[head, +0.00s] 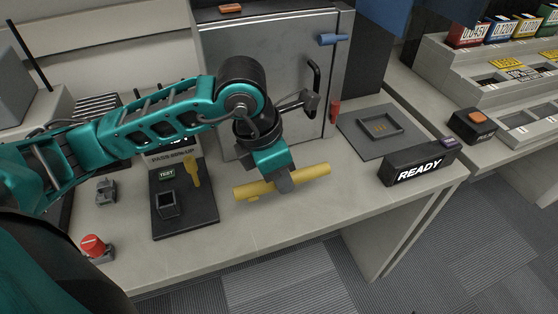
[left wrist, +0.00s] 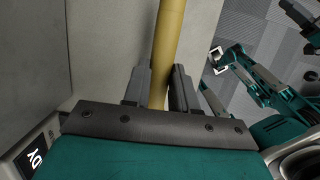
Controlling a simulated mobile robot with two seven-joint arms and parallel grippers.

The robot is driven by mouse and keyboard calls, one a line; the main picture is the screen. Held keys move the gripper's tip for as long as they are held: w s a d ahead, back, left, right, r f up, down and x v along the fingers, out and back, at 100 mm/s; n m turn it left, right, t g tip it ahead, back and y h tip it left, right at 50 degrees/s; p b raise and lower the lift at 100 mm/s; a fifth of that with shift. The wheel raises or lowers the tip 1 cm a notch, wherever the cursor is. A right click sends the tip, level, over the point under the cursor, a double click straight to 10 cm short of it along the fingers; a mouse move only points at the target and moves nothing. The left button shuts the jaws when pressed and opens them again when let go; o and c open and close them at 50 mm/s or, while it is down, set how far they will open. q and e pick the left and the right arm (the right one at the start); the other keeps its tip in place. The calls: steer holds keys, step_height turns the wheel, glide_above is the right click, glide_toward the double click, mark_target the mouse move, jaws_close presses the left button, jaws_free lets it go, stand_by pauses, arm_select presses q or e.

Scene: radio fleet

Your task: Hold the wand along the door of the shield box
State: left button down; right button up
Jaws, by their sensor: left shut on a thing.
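The shield box (head: 222,65) stands at the back of the bench, its grey metal door facing me, with a black handle at the right. The yellow wand (head: 312,174) is a bar lying crosswise, low in front of the door and seemingly apart from it. My left gripper (head: 286,183) is shut on the wand near its middle. In the left wrist view the wand (left wrist: 168,40) runs up between the two dark fingers. My left arm hides part of the door.
A dark board (head: 190,225) with a yellow piece and a small device lies left of the wand. A red button (head: 92,246) is at far left. A grey tray (head: 380,127) and a READY sign (head: 417,166) are at right. The bench front edge is clear.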

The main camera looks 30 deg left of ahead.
arm_select(q)
steer(key=shift+w+a, duration=1.35)
steer(key=shift+a, duration=0.2)
steer(key=shift+w+a, duration=1.3)
steer(key=shift+a, duration=0.2)
steer(key=shift+w+a, duration=0.25)
steer(key=shift+a, duration=0.05)
steer(key=shift+s+d+r+p, duration=0.25)
steer(key=shift+s+d+r, duration=0.1)
steer(key=shift+s+d, duration=0.65)
steer(key=shift+s+d+r+p, duration=0.3)
steer(key=shift+s+d, duration=0.45)
steer(key=shift+d, duration=0.3)
steer(key=shift+s+d+r+p, duration=0.2)
steer(key=shift+s+d+r, duration=0.15)
steer(key=shift+s+d, duration=0.65)
steer(key=shift+w, duration=0.1)
